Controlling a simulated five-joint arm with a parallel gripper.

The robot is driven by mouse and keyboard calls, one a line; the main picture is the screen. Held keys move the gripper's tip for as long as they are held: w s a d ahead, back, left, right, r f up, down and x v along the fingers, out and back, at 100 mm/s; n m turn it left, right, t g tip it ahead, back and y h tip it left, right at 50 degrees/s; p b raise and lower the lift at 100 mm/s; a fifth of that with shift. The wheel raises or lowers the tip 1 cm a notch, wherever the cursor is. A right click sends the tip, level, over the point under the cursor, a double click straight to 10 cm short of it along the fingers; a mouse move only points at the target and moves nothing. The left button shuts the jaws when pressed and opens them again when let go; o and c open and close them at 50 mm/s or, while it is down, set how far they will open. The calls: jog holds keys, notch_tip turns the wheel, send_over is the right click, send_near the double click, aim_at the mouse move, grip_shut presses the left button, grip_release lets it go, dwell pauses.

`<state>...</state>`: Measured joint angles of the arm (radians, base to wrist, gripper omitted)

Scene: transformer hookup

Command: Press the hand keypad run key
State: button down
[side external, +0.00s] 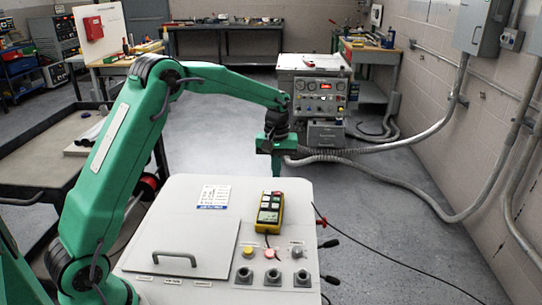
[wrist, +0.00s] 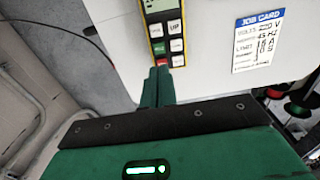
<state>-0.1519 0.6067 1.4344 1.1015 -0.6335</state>
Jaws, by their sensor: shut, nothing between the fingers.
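The yellow hand keypad (side external: 269,213) lies on the pale cabinet top. My gripper (side external: 276,172) is shut and empty, pointing down near the keypad's far end in the side view. I cannot make out a run label or tell whether the fingers touch the keypad.
The cabinet top (side external: 190,220) also holds a job card (side external: 214,196), a handled lid (side external: 180,250) and several knobs near its front edge. A dark cable (side external: 385,262) runs off right. A panelled transformer unit (side external: 318,90) stands behind on the floor.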

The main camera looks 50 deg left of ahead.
aim_at(276, 199)
jog(key=shift+f, duration=4)
jog(key=shift+s+f, duration=0.15)
jog(key=shift+f, duration=0.85)
notch_tip(276, 199, up, 15)
jog(key=shift+w, duration=0.3)
